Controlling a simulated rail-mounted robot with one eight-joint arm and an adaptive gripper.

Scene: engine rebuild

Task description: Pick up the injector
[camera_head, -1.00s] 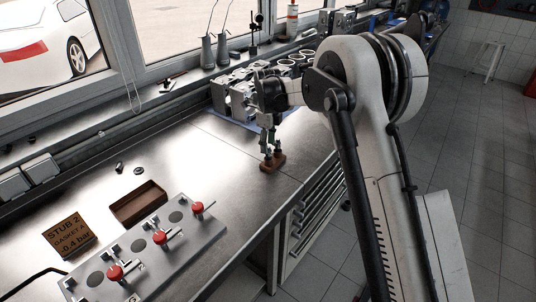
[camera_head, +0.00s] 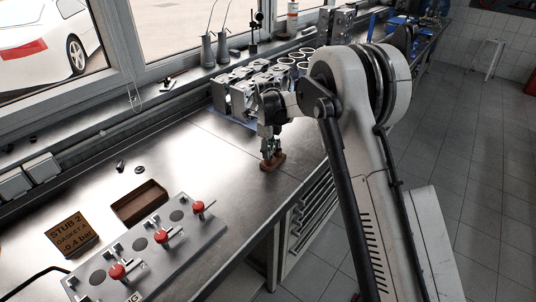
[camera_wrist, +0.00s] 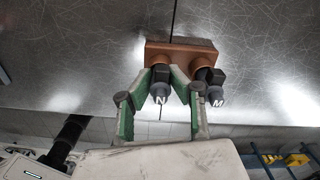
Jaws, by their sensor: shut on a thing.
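A brown block (camera_head: 273,163) stands on the metal bench and holds two dark injectors, marked N (camera_wrist: 160,88) and M (camera_wrist: 213,88) in the wrist view. The block also shows in the wrist view (camera_wrist: 180,51). My gripper (camera_wrist: 163,74) is shut on the injector marked N, with its green-padded fingers on either side of it. Injector M stands beside it, just outside the right finger. Both injectors are at the block; I cannot tell if N is lifted at all. In the head view my gripper (camera_head: 268,152) partly hides the injectors.
A grey panel (camera_head: 190,237) with red knobs lies at the front left, with a brown tray (camera_head: 139,203) and a "STUB 2" sign (camera_head: 71,236) nearby. Engine parts (camera_head: 243,90) stand behind my gripper. The bench between is mostly clear.

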